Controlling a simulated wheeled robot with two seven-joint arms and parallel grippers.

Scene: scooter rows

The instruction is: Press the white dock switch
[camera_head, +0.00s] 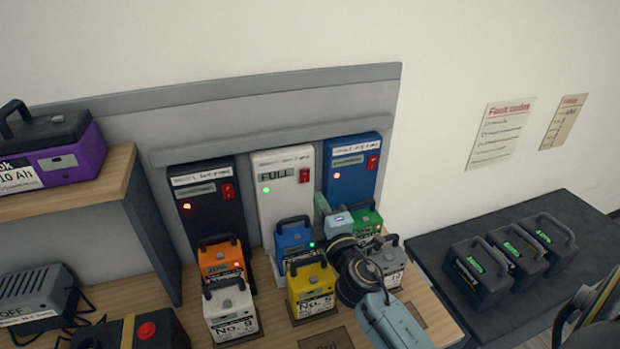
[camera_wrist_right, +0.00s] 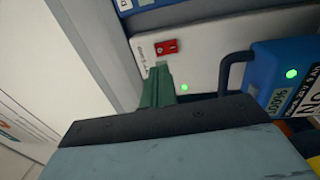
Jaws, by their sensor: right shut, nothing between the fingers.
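The white dock (camera_head: 275,205) stands in the middle of three docks against the grey back panel. Its display reads FULL and a green light glows on its front. Its red switch (camera_head: 304,175) is at the upper right of its face; the switch also shows in the right wrist view (camera_wrist_right: 168,46). My right gripper (camera_head: 322,203) is shut and empty in front of the docks, right of the white dock's face. In the right wrist view its green fingertips (camera_wrist_right: 159,68) are just below the switch; contact cannot be told. My left gripper is not in view.
A blue battery (camera_head: 293,238) sits at the white dock, with orange, white, yellow, grey and green batteries close around. A black dock (camera_head: 205,205) is left, a blue dock (camera_head: 350,165) right. A dark side table (camera_head: 560,200) holds three batteries.

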